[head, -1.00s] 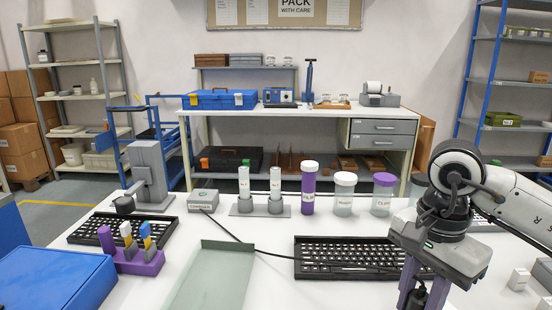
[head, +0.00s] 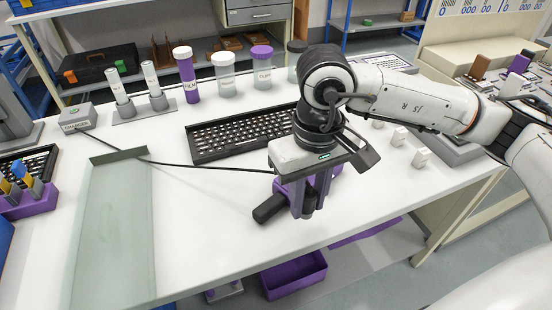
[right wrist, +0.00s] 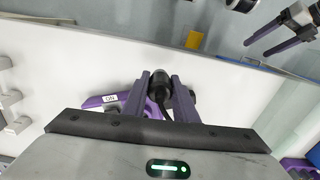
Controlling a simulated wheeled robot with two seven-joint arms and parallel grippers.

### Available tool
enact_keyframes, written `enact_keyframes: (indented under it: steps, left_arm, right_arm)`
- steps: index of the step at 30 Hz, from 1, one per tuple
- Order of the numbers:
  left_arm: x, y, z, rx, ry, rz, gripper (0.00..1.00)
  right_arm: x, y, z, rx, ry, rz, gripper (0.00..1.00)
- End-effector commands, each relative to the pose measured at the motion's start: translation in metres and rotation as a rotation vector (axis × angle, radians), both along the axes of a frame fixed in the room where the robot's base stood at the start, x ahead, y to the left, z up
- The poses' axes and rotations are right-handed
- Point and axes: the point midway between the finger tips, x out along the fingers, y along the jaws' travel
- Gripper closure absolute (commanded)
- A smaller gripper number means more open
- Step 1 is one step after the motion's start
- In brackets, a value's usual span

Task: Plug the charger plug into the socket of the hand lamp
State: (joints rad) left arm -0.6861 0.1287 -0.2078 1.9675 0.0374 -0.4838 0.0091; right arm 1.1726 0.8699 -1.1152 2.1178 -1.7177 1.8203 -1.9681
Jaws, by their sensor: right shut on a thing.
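My right gripper (head: 308,208) is low over the front part of the table. It is shut on the black charger plug, which shows between the purple fingers in the right wrist view (right wrist: 160,86). A black cable runs from the grey charger box (head: 78,117) to the gripper. What seems to be the hand lamp, purple (right wrist: 103,101) with an "ON" label and a black end (head: 268,209), lies under and beside the fingers. The socket is hidden, so I cannot tell whether plug and lamp are joined. My left gripper (right wrist: 256,49) is open and empty, seen only in the right wrist view.
Small white blocks (head: 421,158) stand to the right. The table's front edge is close; a purple bin (head: 295,275) is below it. The white tabletop between tray and gripper is clear.

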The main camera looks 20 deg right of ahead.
Motion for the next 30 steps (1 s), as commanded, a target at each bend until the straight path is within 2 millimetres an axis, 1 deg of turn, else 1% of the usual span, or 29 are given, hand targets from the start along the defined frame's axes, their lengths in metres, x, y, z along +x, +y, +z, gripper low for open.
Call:
enact_keyframes:
  steps: [1, 5, 6, 9, 12, 15, 18, 30]
  left_arm:
    - [0.000, 0.001, 0.009, 0.000, 0.001, 0.001, 0.25]
    - [-0.002, 0.003, 0.032, 0.002, 0.005, 0.006, 0.25]
    - [-0.003, 0.005, 0.040, 0.001, 0.005, 0.008, 0.25]
    - [-0.003, 0.007, 0.057, 0.002, 0.007, 0.013, 0.25]
    - [-0.005, 0.010, 0.069, 0.004, 0.011, 0.018, 0.25]
    - [-0.006, 0.011, 0.075, 0.004, 0.012, 0.020, 0.25]
    - [-0.006, 0.012, 0.078, 0.004, 0.010, 0.022, 0.25]
    - [-0.006, 0.012, 0.074, 0.004, 0.011, 0.023, 0.25]
  right_arm:
    - [0.006, -0.001, 0.011, 0.001, -0.002, -0.012, 1.00]
    - [0.027, -0.005, 0.038, 0.002, -0.005, -0.057, 1.00]
    - [0.035, -0.007, 0.046, 0.002, -0.005, -0.075, 1.00]
    - [0.054, -0.013, 0.065, 0.002, -0.004, -0.117, 1.00]
    - [0.069, -0.018, 0.078, 0.000, -0.001, -0.153, 1.00]
    - [0.078, -0.022, 0.085, -0.001, 0.000, -0.176, 1.00]
    - [0.083, -0.024, 0.087, -0.002, 0.001, -0.188, 1.00]
    - [0.084, -0.025, 0.085, -0.002, 0.000, -0.191, 1.00]
